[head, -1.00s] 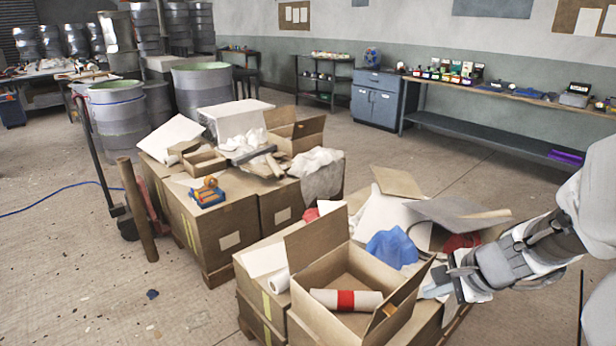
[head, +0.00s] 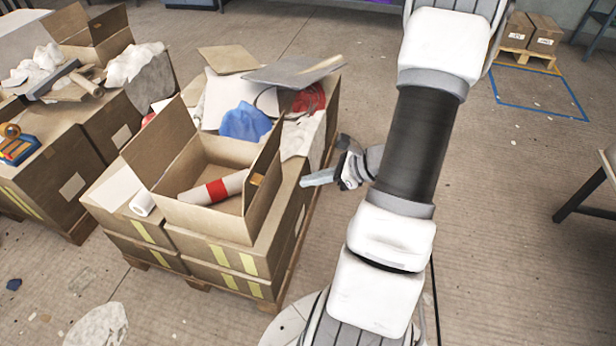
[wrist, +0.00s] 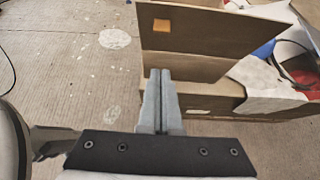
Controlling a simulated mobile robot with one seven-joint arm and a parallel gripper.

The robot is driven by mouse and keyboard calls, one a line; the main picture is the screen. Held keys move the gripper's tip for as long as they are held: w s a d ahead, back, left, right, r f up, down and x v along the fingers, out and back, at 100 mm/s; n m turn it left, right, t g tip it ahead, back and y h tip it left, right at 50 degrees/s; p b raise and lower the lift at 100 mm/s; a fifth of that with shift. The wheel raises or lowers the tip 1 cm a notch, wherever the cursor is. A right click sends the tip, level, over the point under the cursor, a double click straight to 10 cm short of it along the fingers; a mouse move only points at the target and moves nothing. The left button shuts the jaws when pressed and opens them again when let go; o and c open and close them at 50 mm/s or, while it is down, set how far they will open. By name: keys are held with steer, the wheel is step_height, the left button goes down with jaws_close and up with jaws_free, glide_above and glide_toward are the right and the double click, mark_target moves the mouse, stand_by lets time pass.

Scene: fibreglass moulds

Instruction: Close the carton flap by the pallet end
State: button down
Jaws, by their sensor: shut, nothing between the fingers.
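An open brown carton (head: 205,215) sits on the pallet load in the head view. Its left flap (head: 158,140) stands up and leans outward. Its right flap (head: 265,155) also stands up, with an orange patch on it. The wrist view shows a flap (wrist: 225,45) with an orange patch as a broad brown panel ahead of the fingers. My gripper (head: 303,182) is just right of the carton, outside the right flap, at about its lower height. Its fingers (wrist: 160,72) are shut and empty. I cannot tell whether the tips touch the cardboard.
Inside the carton lies a white roll (head: 213,188) with a red band. Behind it are a blue cloth (head: 245,122) and grey sheet (head: 292,70). Another loaded pallet (head: 60,160) stands left. Floor (head: 480,240) is open to the right.

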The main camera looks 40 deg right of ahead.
steer(key=w+a+f+b, duration=0.1)
steer(key=w+a+f, duration=0.2)
steer(key=w+a, duration=0.3)
steer(key=shift+w+f, duration=0.15)
steer(key=shift+w, duration=0.65)
steer(key=shift+p, duration=0.3)
